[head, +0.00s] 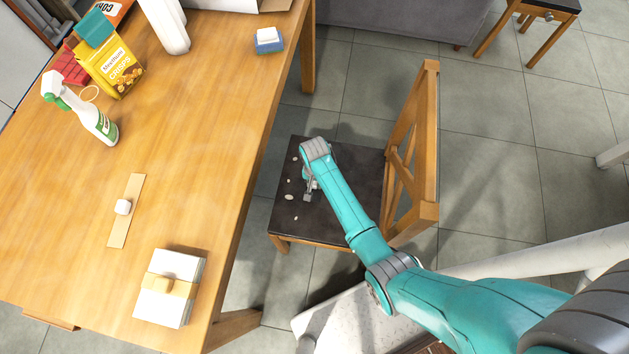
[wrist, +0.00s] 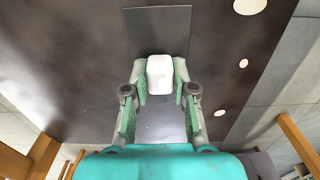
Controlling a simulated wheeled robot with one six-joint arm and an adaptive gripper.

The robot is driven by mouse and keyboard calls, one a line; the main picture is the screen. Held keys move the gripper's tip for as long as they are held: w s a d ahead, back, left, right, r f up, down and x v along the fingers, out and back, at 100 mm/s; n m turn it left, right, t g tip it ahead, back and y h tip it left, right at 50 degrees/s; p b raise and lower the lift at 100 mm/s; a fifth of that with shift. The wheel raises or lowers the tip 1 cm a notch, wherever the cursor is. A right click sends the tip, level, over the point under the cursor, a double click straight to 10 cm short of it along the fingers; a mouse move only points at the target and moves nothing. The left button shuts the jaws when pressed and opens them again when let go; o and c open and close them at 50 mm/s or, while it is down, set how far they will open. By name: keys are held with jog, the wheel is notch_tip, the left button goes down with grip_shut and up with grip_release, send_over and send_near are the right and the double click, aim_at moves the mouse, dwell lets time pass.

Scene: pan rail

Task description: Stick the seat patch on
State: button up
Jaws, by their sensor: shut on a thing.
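The chair's dark seat (head: 340,165) has several white spots (head: 289,197) along its left side; some show at the right in the wrist view (wrist: 243,63). My gripper (head: 309,192) is over the seat's left part. In the wrist view my gripper (wrist: 160,78) is shut on a white block (wrist: 159,70), one finger on each side. A flat dark grey rectangular patch (wrist: 160,28) shows beneath and beyond the block, left of the visible spots. Whether it touches the seat I cannot tell. In the head view the arm hides most of the patch.
The wooden table (head: 200,110) stands left of the chair. On it are a wooden strip with a white block (head: 126,225), a white box (head: 165,310), a spray bottle (head: 95,120), a yellow package (head: 110,68) and a blue-and-white block (head: 268,42). The chair's backrest (head: 415,150) rises on the right.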

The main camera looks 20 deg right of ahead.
dwell(0.3)
jog(key=o, duration=0.8)
jog(key=shift+o, duration=0.2)
notch_tip(320, 180, up, 12)
dwell(0.5)
